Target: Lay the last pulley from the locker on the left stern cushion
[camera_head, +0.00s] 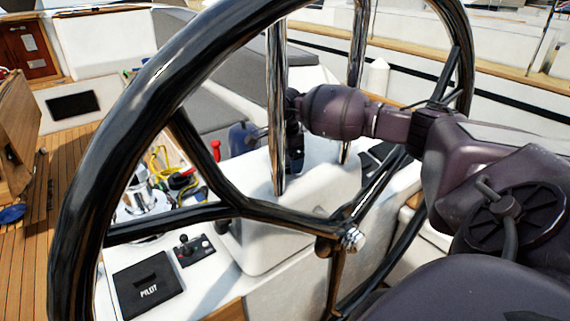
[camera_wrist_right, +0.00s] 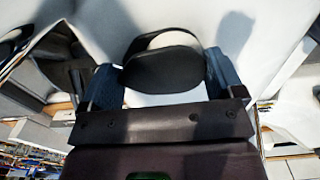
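My right arm reaches in from the right, past the steering wheel. Its gripper (camera_head: 293,140) is partly hidden behind a chrome tube, by the white pedestal. In the right wrist view my right gripper's two blue fingers (camera_wrist_right: 163,82) stand wide apart. A dark rounded object (camera_wrist_right: 163,66) shows between them against white; I cannot tell whether it is a pulley or a fitting. An open compartment (camera_head: 172,182), perhaps the locker, holds yellow rope and red and dark items; no pulley can be made out there. Grey cushions (camera_head: 225,103) lie beyond the wheel; I cannot tell which is the left stern one. My left gripper is out of view.
The black steering wheel (camera_head: 85,170) and chrome tubes (camera_head: 277,110) stand close in front. The white pedestal (camera_head: 305,215) and a console with a black PILOT panel (camera_head: 148,287) lie below. A wooden deck (camera_head: 75,185) lies open at left.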

